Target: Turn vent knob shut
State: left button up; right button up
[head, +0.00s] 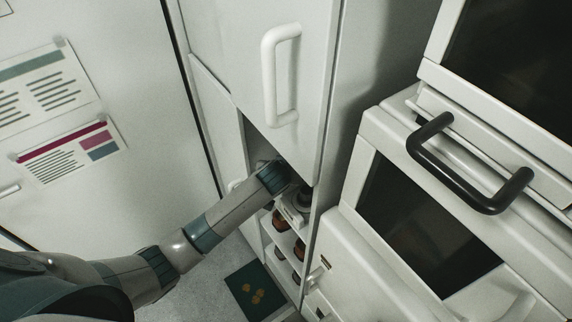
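I cannot make out the vent knob in the head view. My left arm comes in from the left and reaches into the open lower part of a white cabinet (262,50). My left gripper (297,207) is at the end of that arm, inside the opening by the shelves. Its fingers are too small and partly hidden, so I cannot tell whether they are open or hold anything. My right gripper is not in view.
Shelves (284,238) with several brown round items are below the gripper. A cabinet door with a white handle (267,75) hangs above the arm. An appliance with a black handle (470,185) stands at right. A dark mat (245,285) lies on the floor.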

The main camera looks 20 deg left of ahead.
pick_arm(q)
jog(key=shift+r, duration=0.1)
dwell(0.3)
jog(key=o, duration=1.1)
jog(key=shift+c, duration=0.2)
jog(key=b+v, duration=0.3)
jog(key=v, duration=1.4)
jog(key=shift+s+d, duration=0.1)
jog(key=shift+d, duration=0.05)
